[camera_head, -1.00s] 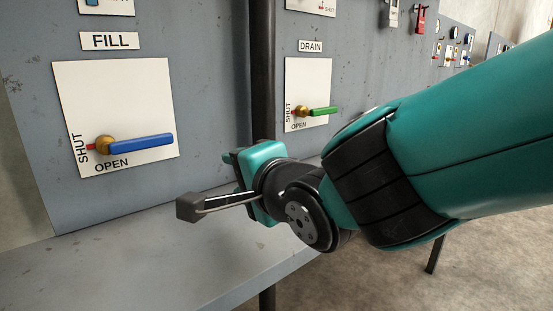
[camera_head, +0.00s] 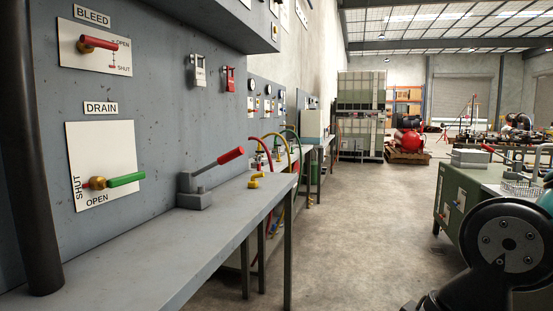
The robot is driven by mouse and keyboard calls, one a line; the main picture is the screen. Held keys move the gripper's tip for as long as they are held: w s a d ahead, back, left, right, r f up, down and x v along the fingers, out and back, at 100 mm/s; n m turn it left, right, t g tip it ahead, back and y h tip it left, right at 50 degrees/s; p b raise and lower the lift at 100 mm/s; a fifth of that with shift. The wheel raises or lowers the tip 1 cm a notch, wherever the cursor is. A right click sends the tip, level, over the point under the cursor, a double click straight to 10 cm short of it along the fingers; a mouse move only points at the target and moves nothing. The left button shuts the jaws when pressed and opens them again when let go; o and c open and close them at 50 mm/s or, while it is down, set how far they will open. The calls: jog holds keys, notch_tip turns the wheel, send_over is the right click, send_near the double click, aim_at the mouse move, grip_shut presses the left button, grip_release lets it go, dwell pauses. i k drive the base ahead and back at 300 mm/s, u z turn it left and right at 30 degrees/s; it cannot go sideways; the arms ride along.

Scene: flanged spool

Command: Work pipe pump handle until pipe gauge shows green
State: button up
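A grey block with a lever and a red grip, which looks like the pump (camera_head: 196,198), stands on the grey bench. Its red handle (camera_head: 230,155) slants up to the right. No gauge clearly marked as the pipe gauge shows; small round dials (camera_head: 252,86) on a panel farther back are too small to read. A dark vertical pipe (camera_head: 30,160) stands at the left. Part of my arm shows at the lower right, but my gripper is out of view.
The DRAIN valve's green handle (camera_head: 126,180) and BLEED valve's red handle (camera_head: 99,43) lie roughly level on the wall panel. A yellow fitting (camera_head: 264,180) sits near the bench (camera_head: 150,260) edge. The concrete aisle (camera_head: 350,220) is clear; a green cabinet (camera_head: 462,203) stands right.

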aim_at(238, 151)
jog(key=z, duration=0.9)
jog(key=i, duration=0.55)
jog(key=u, duration=1.1)
jog(key=k, duration=0.7)
jog(key=z, duration=0.45)
jog(key=i, duration=1.4)
jog(key=u, duration=0.6)
